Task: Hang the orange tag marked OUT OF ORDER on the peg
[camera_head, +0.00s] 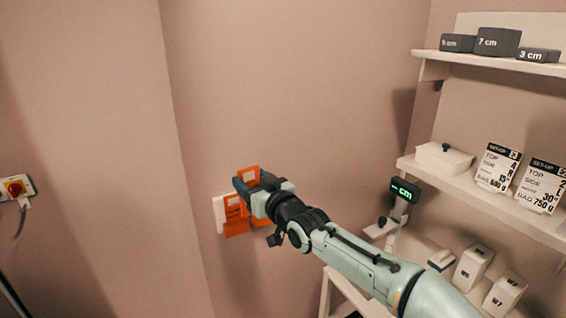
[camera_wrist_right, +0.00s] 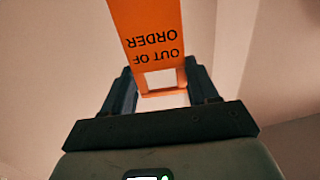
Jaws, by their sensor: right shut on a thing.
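The orange tag (camera_wrist_right: 150,22) fills the top of the right wrist view, and its words OUT OF ORDER read upside down there. My right gripper (camera_wrist_right: 160,82) is shut on the tag near the end with a square opening. In the head view the right gripper (camera_head: 245,187) is close to the wall, in front of a white plate (camera_head: 219,215). Orange (camera_head: 248,174) shows above the fingers, and more orange (camera_head: 236,226) shows below them against the plate. I cannot tell whether these are one piece. The peg cannot be made out. My left gripper is not in view.
Shelves on the right hold grey blocks (camera_head: 498,41), SET-UP cards (camera_head: 498,167), a white box (camera_head: 444,158) and white weights (camera_head: 472,267). A device with a cm display (camera_head: 405,190) stands beside them. The wall between is bare.

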